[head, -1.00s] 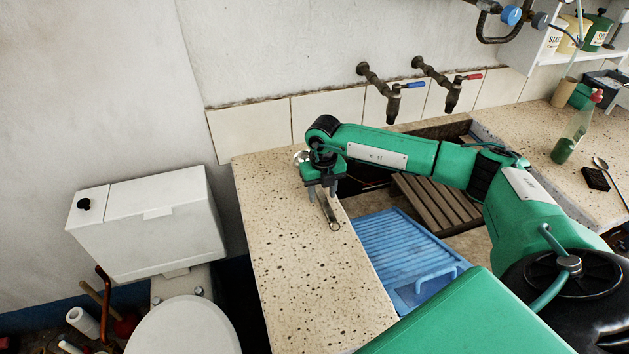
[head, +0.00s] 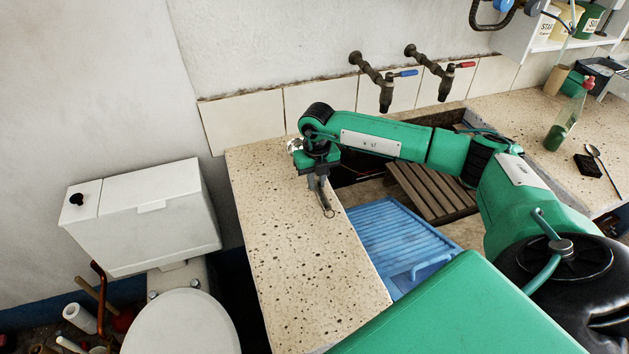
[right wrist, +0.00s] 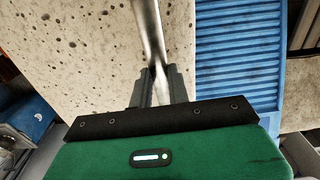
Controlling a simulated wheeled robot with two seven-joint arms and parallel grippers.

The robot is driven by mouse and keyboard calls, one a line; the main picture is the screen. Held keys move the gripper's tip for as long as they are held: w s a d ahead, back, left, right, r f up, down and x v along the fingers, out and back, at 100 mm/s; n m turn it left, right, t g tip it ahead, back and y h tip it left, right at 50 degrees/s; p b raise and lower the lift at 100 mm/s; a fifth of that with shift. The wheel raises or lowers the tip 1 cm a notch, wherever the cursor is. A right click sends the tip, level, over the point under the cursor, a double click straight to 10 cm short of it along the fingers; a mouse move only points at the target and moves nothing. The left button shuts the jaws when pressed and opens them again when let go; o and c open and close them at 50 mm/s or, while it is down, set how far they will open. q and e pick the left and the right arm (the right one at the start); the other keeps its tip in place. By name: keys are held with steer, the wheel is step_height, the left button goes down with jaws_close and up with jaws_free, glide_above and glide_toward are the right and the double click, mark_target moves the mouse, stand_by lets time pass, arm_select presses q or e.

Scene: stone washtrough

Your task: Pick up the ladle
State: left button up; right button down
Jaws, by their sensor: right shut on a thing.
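The ladle is a grey metal utensil on the speckled stone worktop (head: 285,245), left of the basin. Its handle end, with a small ring (head: 329,212), shows just beyond my right gripper (head: 319,186) in the head view. A shiny rounded piece (head: 294,145), apparently its bowl, shows behind the wrist. In the right wrist view, the ladle handle (right wrist: 149,30) runs up from between the fingertips of my right gripper (right wrist: 161,76), which is shut on it. The wrist hides the middle of the ladle in the head view. I cannot tell whether it is clear of the stone. My left gripper is out of view.
A blue ribbed drainer (head: 385,235) and a wooden slatted rack (head: 432,190) lie at the basin, right of the gripper. Two taps (head: 386,95) jut from the wall behind. A spoon (head: 597,158) and a bottle (head: 565,120) are on the right worktop. A toilet (head: 150,225) stands left.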

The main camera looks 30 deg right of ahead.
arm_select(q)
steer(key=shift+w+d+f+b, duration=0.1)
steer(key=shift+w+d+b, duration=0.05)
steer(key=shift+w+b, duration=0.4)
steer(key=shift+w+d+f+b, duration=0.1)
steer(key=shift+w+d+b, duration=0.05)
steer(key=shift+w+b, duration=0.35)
arm_select(e)
step_height(320, 180, up, 19)
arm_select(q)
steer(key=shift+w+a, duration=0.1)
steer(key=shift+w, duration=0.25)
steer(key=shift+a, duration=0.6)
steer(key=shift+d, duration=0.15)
